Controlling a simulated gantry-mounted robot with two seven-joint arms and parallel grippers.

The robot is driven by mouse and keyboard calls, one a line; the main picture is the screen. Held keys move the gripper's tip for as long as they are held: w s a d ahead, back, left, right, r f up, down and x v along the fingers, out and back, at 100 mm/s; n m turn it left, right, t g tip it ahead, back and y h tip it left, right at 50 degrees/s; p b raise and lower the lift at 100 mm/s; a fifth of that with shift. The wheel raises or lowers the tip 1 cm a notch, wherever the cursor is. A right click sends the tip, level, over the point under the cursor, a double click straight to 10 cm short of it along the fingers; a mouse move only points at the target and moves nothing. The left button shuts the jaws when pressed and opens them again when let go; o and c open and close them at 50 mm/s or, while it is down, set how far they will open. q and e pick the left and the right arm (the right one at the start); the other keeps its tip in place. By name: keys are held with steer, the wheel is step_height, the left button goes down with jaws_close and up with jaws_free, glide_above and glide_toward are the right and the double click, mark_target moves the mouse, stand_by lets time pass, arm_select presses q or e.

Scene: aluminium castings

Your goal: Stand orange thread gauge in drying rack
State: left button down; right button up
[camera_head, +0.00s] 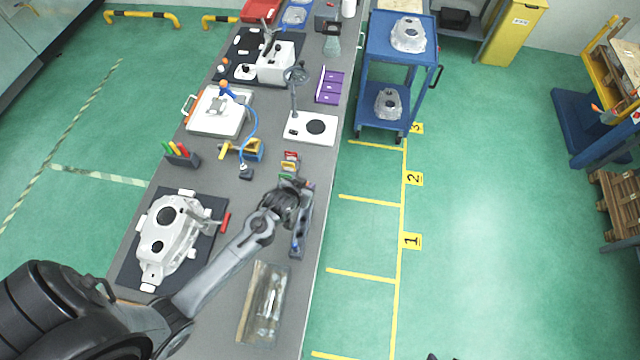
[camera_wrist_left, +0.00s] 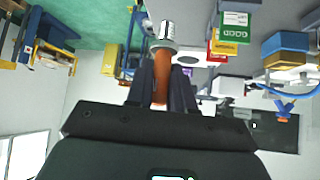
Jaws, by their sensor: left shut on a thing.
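My left gripper (camera_head: 297,192) is above the bench, beyond the clear tray. In the left wrist view its fingers (camera_wrist_left: 162,80) are shut on the orange thread gauge (camera_wrist_left: 161,82), whose silver threaded end (camera_wrist_left: 165,33) points away from the wrist. In the head view I cannot make the gauge out at the gripper. A long grey-blue holder (camera_head: 299,238) lies under and in front of the gripper, partly hidden by it; I cannot tell for sure that it is the drying rack. A dark stand (camera_head: 187,160) with several coloured handles is further left. My right gripper is not in view.
Small red, yellow and green boxes (camera_head: 290,161) stand just beyond the gripper. A casting (camera_head: 172,238) lies on a dark mat at left, a clear tray (camera_head: 263,303) in front. A white lamp base (camera_head: 310,129) is further back. The bench's right edge is close.

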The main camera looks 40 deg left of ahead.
arm_select(q)
steer(key=shift+s+r, duration=0.2)
steer(key=shift+r, duration=0.1)
steer(key=shift+s+a+f, duration=0.1)
steer(key=shift+s, duration=0.05)
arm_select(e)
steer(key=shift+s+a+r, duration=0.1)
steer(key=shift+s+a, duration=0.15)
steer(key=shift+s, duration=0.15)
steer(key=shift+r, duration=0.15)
arm_select(q)
steer(key=shift+p, duration=0.4)
steer(key=shift+f+b, duration=1.7)
steer(key=shift+f, duration=1.15)
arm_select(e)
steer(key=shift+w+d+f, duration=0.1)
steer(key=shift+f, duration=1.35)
arm_select(q)
steer(key=shift+p, duration=0.65)
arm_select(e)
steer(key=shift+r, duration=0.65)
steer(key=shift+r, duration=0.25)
